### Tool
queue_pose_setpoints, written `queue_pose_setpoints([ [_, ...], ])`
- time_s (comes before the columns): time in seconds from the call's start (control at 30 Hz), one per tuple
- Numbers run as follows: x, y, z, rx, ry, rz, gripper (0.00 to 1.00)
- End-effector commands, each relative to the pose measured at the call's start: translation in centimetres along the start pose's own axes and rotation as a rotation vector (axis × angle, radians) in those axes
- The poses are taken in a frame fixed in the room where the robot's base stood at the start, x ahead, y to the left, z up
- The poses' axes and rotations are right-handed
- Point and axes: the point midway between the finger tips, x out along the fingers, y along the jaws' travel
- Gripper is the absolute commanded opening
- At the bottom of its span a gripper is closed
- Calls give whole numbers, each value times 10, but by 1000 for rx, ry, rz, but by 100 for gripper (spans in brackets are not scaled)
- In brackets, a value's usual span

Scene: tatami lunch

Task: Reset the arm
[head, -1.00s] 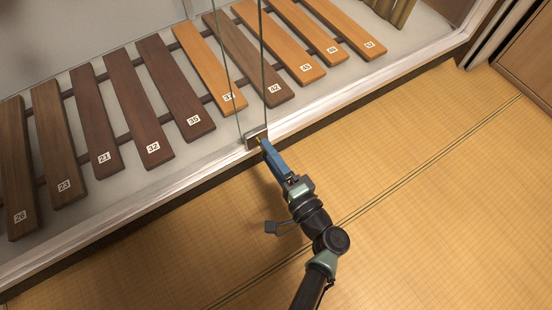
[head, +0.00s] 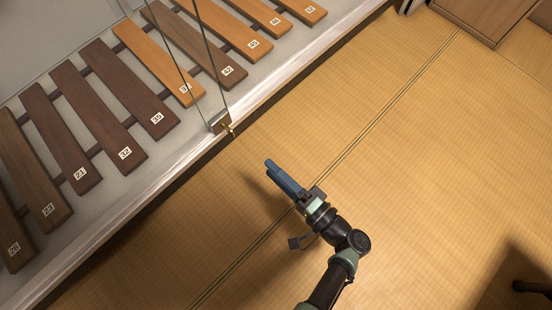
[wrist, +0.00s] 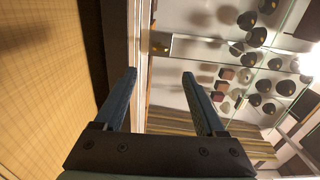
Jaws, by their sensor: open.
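My gripper (head: 270,168) is open and empty, held above the tatami floor in the head view. Its two blue fingers also show spread apart in the wrist view (wrist: 161,78). It is clear of the glass case, with a gap between the fingertips and the small metal lock (head: 219,123) at the foot of the glass panes. A small brass key-like piece (head: 230,131) sticks out of the lock.
The glass case holds several numbered wooden bars (head: 105,100). Its pale sill (head: 130,207) borders the tatami (head: 400,190). A wooden cabinet (head: 480,15) stands at the upper right. The wrist view shows dark rounded objects (wrist: 257,37) on glass shelves.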

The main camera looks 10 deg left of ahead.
Motion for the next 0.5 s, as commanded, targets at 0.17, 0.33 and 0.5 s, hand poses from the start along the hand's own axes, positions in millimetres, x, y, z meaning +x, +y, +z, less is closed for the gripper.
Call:
queue_pose_setpoints([
  [0.17, 0, 0, 0, -1, 0, 0, 72],
  [0.33, 1, 0, 0, -1, 0, 0, 72],
  [0.5, 4, -9, -5, -21, -7, 13, 72],
])
